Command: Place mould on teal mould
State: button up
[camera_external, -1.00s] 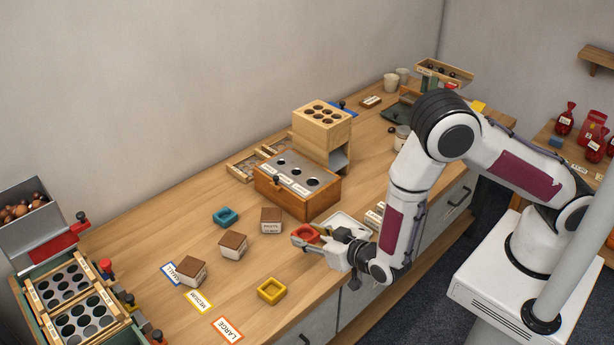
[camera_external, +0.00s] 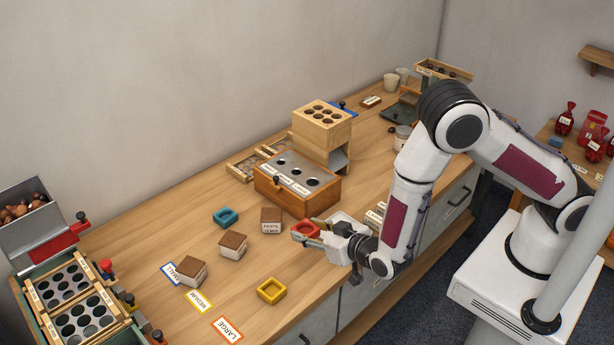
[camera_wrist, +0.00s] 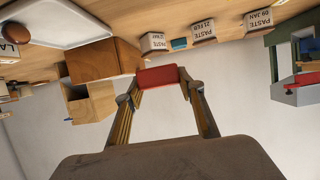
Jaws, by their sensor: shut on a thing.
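My gripper (camera_external: 311,233) is shut on a red mould (camera_external: 304,229), near the front edge of the bench. The wrist view shows the red mould (camera_wrist: 158,77) held between the two fingertips. The teal mould (camera_external: 225,217) sits on the bench to the left of my gripper, beyond the paste blocks. In the wrist view a small teal patch (camera_wrist: 179,43) shows between two paste blocks, partly hidden. A yellow mould (camera_external: 271,290) lies on the bench at the front, apart from the others.
A wooden box with holes (camera_external: 297,193) stands behind. Size cards (camera_external: 228,329) lie at the front left. A white tray (camera_external: 345,219) sits beside my gripper.

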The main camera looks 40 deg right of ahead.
jog(key=shift+w+d+f, duration=0.15)
jog(key=shift+w+d, duration=0.05)
jog(key=shift+d, duration=0.25)
jog(key=w, duration=0.5)
jog(key=w+m+h, duration=0.1)
jog(key=w, duration=0.5)
jog(key=w+f+m+h, duration=0.1)
jog(key=w, duration=0.5)
jog(key=shift+w+d, duration=0.15)
jog(key=shift+d, duration=0.05)
jog(key=w+a+r+n+y, duration=0.1)
jog(key=w+a+r, duration=0.1)
jog(key=w, duration=0.3)
jog(key=w+a+r+n+y, duration=0.1)
jog(key=w+a+r, duration=0.1)
jog(key=w+a, duration=0.3)
jog(key=shift+w+r, duration=0.15)
jog(key=shift+r, duration=0.1)
jog(key=shift+a, duration=0.15)
jog(key=shift+f, duration=0.15)
send_over(228, 217)
jog(key=shift+w+f, duration=0.1)
jog(key=shift+f, duration=2.9)
